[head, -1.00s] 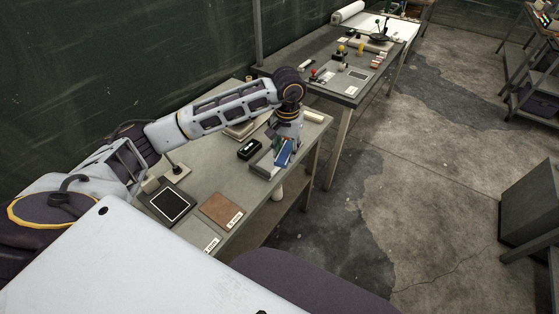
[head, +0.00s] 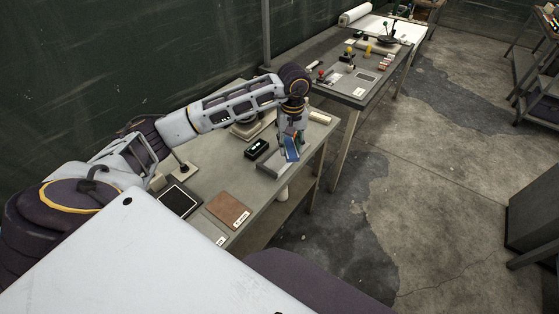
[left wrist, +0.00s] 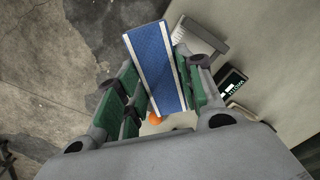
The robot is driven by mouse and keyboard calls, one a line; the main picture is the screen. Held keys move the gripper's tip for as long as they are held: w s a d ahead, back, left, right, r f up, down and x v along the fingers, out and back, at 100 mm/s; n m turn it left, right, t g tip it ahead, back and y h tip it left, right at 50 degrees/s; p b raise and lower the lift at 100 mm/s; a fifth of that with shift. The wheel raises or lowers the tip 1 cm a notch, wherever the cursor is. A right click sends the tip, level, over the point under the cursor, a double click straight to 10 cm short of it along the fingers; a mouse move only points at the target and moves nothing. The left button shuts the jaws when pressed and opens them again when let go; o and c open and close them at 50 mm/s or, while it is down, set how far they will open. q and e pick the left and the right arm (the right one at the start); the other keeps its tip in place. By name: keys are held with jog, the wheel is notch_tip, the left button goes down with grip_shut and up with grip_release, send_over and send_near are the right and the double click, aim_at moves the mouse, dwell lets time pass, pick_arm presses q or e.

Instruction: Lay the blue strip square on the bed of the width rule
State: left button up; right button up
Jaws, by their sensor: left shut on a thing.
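The blue strip (head: 292,148) has pale edges. It also shows large in the left wrist view (left wrist: 156,65). My left gripper (head: 293,133) is shut on it, its green-lined fingers on both sides of the strip in the left wrist view (left wrist: 160,95). The strip hangs tilted beside the table's right edge. A grey bed with a raised edge, apparently the width rule (head: 268,165), lies on the table just left of the strip. It shows partly behind the strip in the left wrist view (left wrist: 200,38). Whether strip and bed touch is unclear. My right gripper is not in view.
A black display box (head: 257,148) stands left of the grey bed. A brown board (head: 228,209) and a black-faced panel (head: 179,201) lie nearer on the table (head: 209,177). A second table (head: 335,68) with small items stands behind. Open floor lies to the right.

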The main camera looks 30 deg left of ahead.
pick_arm(q)
jog(key=n, duration=0.1)
jog(key=a+n, duration=0.1)
jog(key=n, duration=0.1)
jog(key=shift+w, duration=0.15)
jog(key=shift+w+a+n, duration=0.1)
jog(key=shift+a+n, duration=0.25)
jog(key=shift+n, duration=0.45)
jog(key=n, duration=0.2)
jog(key=shift+w+a+n, duration=0.1)
jog(key=shift+a+n, duration=0.2)
jog(key=shift+a, duration=0.1)
jog(key=shift+w+a+r+n, duration=0.1)
jog(key=shift+a+n, duration=0.1)
jog(key=shift+n, duration=0.7)
jog(key=n, duration=0.3)
jog(key=shift+w+a, duration=0.1)
jog(key=shift+a, duration=0.3)
jog(key=n, duration=0.5)
jog(key=a+n, duration=0.1)
jog(key=n, duration=0.3)
jog(key=a+n, duration=0.1)
jog(key=n, duration=0.4)
jog(key=shift+w+r+n, duration=0.25)
jog(key=shift+w+n, duration=0.05)
jog(key=shift+w, duration=0.05)
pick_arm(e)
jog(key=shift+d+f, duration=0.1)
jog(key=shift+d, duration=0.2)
